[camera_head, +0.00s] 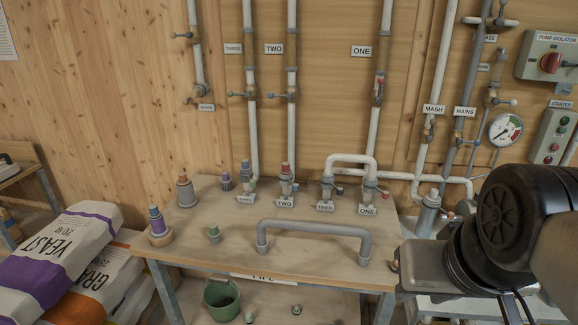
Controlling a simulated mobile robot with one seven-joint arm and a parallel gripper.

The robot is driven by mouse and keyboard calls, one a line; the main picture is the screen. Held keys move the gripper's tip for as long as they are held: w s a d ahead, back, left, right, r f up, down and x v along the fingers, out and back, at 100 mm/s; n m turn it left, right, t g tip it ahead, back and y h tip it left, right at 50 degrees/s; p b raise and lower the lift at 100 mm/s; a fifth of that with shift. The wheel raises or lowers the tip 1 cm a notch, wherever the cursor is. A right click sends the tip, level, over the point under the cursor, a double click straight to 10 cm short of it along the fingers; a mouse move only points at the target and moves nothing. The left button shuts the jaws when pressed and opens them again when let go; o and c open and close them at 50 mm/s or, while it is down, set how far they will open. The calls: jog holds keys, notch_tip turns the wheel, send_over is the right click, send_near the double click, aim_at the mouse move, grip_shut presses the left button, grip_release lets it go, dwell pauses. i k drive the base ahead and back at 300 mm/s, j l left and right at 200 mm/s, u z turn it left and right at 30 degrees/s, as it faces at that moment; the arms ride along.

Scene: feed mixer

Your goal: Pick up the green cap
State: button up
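A small grey fitting with a green top, which looks like the green cap (214,232), stands on the wooden bench at the left front, left of the grey bent pipe. It is small in the view, so its exact shape is hard to tell. My gripper (412,268) is at the right, beside the bench's right edge and well away from the green cap. My dark wrist hides much of that side. I cannot make out the fingers or whether they are open.
Feed sacks (62,240) lie at the left. A green bucket (221,299) is below.

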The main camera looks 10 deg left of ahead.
aim_at(214, 233)
jog(key=i+j, duration=0.15)
jog(key=j, duration=0.25)
jog(key=i+j, duration=0.1)
jog(key=j, duration=0.25)
jog(key=i+j, duration=0.15)
jog(key=j, duration=0.25)
jog(key=i+j, duration=0.1)
jog(key=j, duration=0.25)
jog(key=i+j, duration=0.15)
jog(key=j, duration=0.25)
jog(key=i+j, duration=0.15)
jog(key=j, duration=0.25)
jog(key=i+j, duration=0.1)
jog(key=j, duration=0.25)
jog(key=z, duration=0.05)
